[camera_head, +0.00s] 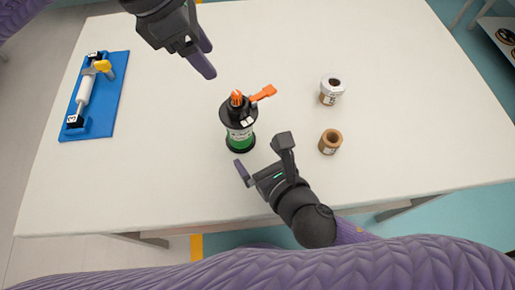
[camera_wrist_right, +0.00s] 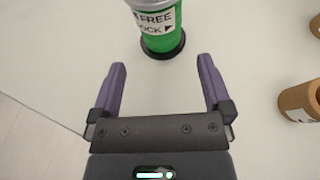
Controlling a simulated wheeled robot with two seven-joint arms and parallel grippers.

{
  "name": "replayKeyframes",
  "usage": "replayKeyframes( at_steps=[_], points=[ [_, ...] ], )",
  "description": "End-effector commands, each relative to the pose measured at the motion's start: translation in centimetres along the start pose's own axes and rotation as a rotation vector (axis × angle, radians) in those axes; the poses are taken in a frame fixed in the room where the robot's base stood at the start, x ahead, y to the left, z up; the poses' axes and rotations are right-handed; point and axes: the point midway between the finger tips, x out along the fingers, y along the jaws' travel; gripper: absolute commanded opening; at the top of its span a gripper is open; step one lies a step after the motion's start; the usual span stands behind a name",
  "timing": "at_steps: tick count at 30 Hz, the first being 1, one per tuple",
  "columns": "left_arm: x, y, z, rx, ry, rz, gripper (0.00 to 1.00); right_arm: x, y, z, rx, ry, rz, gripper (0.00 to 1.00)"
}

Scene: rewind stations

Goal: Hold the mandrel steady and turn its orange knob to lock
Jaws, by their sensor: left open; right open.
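The mandrel (camera_head: 239,125) stands upright on the white table, with a black upper body, a green lower part and a black base. Its orange knob (camera_head: 263,94) sticks out to the right at the top, beside an orange tip. In the right wrist view the green lower part of the mandrel (camera_wrist_right: 158,28) carries a label reading "FREE" and "OCK"; its top is cut off. My left gripper (camera_head: 205,55) is open and empty, above and left of the mandrel. My right gripper (camera_head: 264,158) is open and empty, in front of the mandrel and apart from it; it also shows in the right wrist view (camera_wrist_right: 162,80).
A blue board (camera_head: 108,110) with a white roller and a yellow part lies at the left. A white-wrapped roll (camera_head: 332,91) and a brown cardboard core (camera_head: 330,141) stand right of the mandrel. The table between board and mandrel is clear.

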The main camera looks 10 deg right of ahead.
Motion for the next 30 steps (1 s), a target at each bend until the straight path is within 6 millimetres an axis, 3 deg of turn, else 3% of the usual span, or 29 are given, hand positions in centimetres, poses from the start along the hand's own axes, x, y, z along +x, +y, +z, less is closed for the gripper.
replayKeyframes(
  at_steps=[6,12,22,23,30],
  points=[
    [0.0,0.0,0.0,0.000,0.000,0.000,0.59,4.8,0.0,0.1,-0.003,-0.001,-0.001,1.00],
    [0.0,0.0,0.0,0.000,0.000,0.000,0.59,8.4,0.0,0.0,-0.002,0.000,-0.001,1.00],
    [0.0,0.0,0.0,0.000,0.000,0.000,0.59,9.3,0.0,0.0,-0.001,0.001,0.001,1.00],
    [0.0,0.0,0.0,0.000,0.000,0.000,0.59,9.3,0.0,0.0,-0.001,0.001,0.001,0.98],
    [0.0,0.0,0.0,0.000,0.000,0.000,0.59,9.2,-0.1,0.0,-0.001,0.000,0.001,0.47]
  ],
)
